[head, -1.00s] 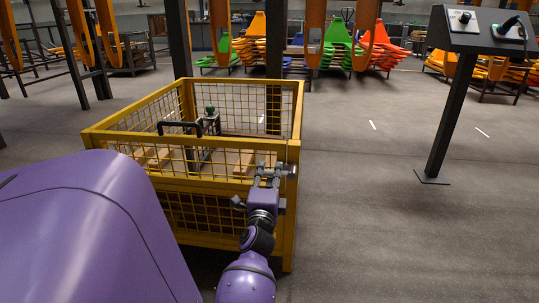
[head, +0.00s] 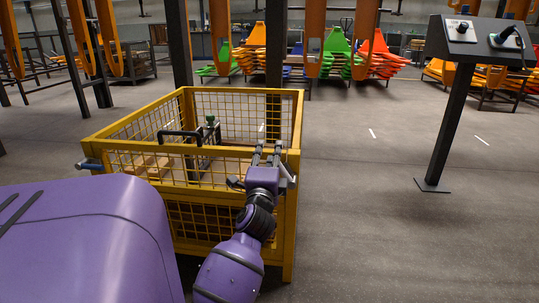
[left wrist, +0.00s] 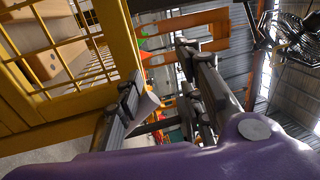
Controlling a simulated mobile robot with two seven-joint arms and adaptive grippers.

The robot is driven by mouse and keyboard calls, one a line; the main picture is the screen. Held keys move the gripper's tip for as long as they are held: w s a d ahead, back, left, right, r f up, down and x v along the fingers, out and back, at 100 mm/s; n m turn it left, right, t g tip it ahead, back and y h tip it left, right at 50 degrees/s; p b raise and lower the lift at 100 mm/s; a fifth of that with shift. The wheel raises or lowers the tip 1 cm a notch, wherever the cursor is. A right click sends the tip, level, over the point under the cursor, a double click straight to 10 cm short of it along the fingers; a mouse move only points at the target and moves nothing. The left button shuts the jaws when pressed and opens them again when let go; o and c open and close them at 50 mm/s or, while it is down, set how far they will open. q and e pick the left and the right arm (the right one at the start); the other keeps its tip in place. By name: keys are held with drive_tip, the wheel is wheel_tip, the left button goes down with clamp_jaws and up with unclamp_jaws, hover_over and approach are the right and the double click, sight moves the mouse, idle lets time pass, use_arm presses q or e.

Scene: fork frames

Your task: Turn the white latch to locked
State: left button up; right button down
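A small white plate, which looks like the latch (left wrist: 145,108), shows in the left wrist view beside the yellow frame of the cage crate. It lies between the dark fingers of my left gripper (left wrist: 163,92), close to the left finger. I cannot tell whether they touch. In the head view my left gripper (head: 267,153) is at the crate's near right corner, its two fingers apart and pointing away. The latch's position cannot be made out in the head view, being small and partly behind the gripper. My right gripper is not in view.
A control stand (head: 447,125) stands at the right. The floor between crate and stand is clear.

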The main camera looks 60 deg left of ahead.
use_arm(q)
drive_tip(key=shift+r, duration=0.3)
drive_tip(key=s+p+v, duration=0.1)
drive_tip(key=p+v, duration=0.1)
drive_tip(key=v, duration=0.7)
drive_tip(key=shift+a+r, duration=0.4)
drive_tip(key=shift+a, duration=0.05)
drive_tip(key=shift+s, duration=0.15)
drive_tip(key=shift+f+p, duration=0.1)
drive_tip(key=shift+p, duration=0.25)
